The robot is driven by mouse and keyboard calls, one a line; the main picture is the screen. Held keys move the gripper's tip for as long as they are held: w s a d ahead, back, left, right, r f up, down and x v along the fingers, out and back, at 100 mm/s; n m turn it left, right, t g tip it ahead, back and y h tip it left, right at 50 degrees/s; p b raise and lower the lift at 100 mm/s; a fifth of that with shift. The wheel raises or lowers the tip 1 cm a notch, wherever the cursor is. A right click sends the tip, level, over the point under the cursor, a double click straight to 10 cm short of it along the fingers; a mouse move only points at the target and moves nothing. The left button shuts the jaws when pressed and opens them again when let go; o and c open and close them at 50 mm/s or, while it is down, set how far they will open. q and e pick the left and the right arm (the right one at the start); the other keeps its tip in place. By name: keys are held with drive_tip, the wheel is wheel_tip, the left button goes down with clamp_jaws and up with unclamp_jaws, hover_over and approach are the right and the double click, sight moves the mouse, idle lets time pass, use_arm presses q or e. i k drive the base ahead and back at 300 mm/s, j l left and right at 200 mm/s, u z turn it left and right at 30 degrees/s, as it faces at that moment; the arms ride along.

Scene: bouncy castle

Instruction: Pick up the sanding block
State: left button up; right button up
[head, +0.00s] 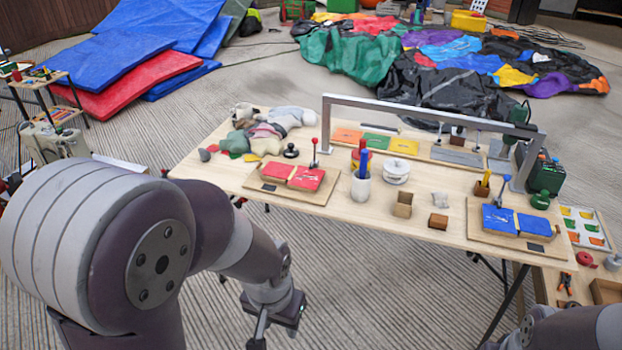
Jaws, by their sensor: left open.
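A small brown block (438,221) lies on the wooden table (340,205) near its front edge, right of centre. It looks most like the sanding block, though its details are too small to be sure. My left gripper (262,330) is open, low in front of the table's front edge and well to the left of the block, apart from it. Its fingertips are partly cut off by the lower edge of the view. My right gripper is out of view; only part of my right arm shows at the lower right.
A brown open box (403,204) and a crumpled grey piece (440,201) are close to the block. A blue pad on a board (515,222) lies to the right. A metal frame (430,115) spans the table's back.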

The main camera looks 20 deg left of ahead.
sight(439, 222)
drive_tip(key=i, duration=0.9)
drive_tip(key=i+j, duration=0.1)
drive_tip(key=i, duration=0.8)
drive_tip(key=l+z, duration=0.05)
